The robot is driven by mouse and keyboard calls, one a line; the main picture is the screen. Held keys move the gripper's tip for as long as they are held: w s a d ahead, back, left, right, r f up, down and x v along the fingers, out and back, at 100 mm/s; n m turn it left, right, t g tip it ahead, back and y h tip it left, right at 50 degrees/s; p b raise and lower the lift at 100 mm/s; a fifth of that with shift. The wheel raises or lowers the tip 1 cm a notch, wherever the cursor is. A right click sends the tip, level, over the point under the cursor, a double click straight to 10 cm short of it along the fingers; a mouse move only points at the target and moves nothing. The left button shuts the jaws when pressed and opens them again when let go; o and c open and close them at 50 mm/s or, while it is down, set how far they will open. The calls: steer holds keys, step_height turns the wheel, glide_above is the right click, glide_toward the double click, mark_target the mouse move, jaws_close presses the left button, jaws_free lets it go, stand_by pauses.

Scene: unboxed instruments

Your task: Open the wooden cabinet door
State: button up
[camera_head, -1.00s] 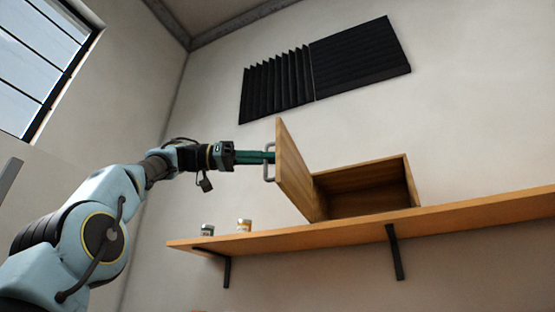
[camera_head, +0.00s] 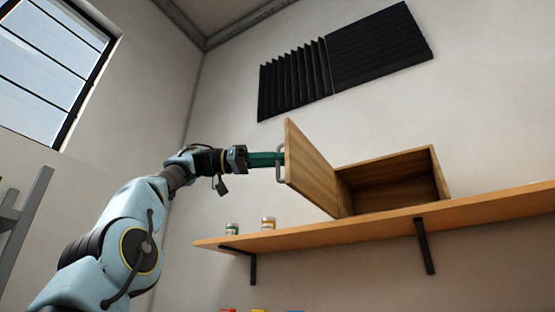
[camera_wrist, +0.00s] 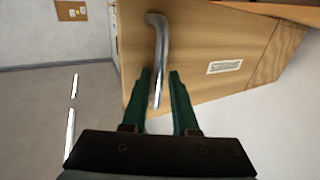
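The wooden cabinet (camera_head: 395,180) sits on a wall shelf, its front open and its inside bare where I can see it. Its door (camera_head: 312,170) is swung wide out to the left, with a grey metal handle (camera_head: 279,164) on its outer face. My gripper (camera_head: 280,158) is at the handle. In the wrist view, the green fingers of my gripper (camera_wrist: 160,75) stand apart on either side of the handle bar (camera_wrist: 158,45), which lies nearer the left finger. I cannot tell whether that finger touches the bar. The door's outer face (camera_wrist: 195,55) bears a white label.
The wooden shelf (camera_head: 370,230) on black brackets runs below the cabinet. Two small jars (camera_head: 268,223) stand at its left end. Black ribbed panels (camera_head: 345,60) hang on the wall above. A grey frame (camera_head: 25,220) stands at the left edge. Small coloured items show at the bottom edge.

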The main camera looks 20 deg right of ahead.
steer(key=p+v, duration=0.2)
steer(key=v, duration=0.9)
steer(key=shift+d, duration=0.15)
stand_by(0.3)
